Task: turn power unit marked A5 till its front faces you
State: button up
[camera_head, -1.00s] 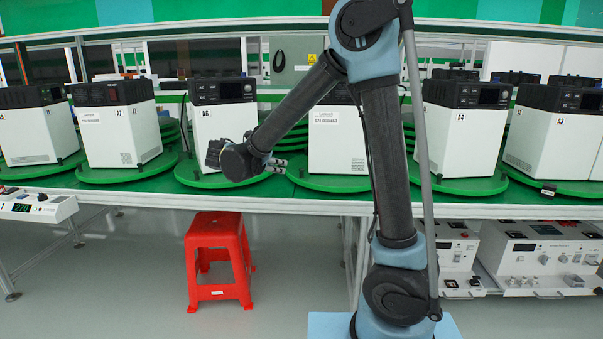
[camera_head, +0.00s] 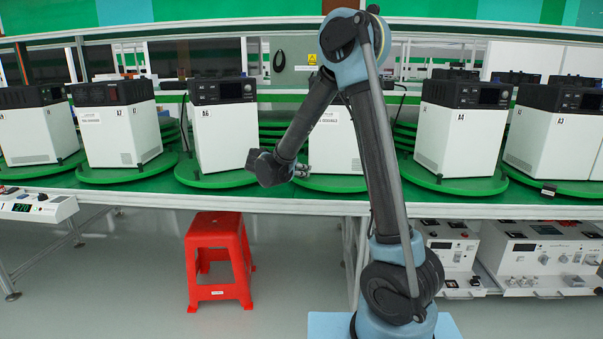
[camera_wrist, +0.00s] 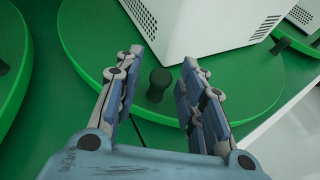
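A white power unit (camera_head: 335,150) with a printed label stands on a green turntable (camera_head: 335,186) between the units marked A6 and A4. My arm hides its dark top and part of its face, and I cannot read an A5 mark on it. In the wrist view a white unit (camera_wrist: 195,30) with vent slots stands on its green turntable (camera_wrist: 85,35). A dark upright knob (camera_wrist: 160,85) rises from that turntable near the unit's corner. My gripper (camera_wrist: 163,62) is open, with a finger on either side of the knob. In the head view my gripper (camera_head: 303,171) is at the turntable's front left.
Unit A6 (camera_head: 225,140) stands left on its turntable, A7 (camera_head: 105,135) beyond it. A4 (camera_head: 458,138) and A3 (camera_head: 550,140) stand right. A red stool (camera_head: 220,260) is on the floor below the bench. A neighbouring turntable edge (camera_wrist: 22,90) shows at left in the wrist view.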

jog(key=shift+w+d+f, duration=0.25)
jog(key=shift+w+d, duration=0.1)
jog(key=shift+w, duration=0.1)
grip_shut()
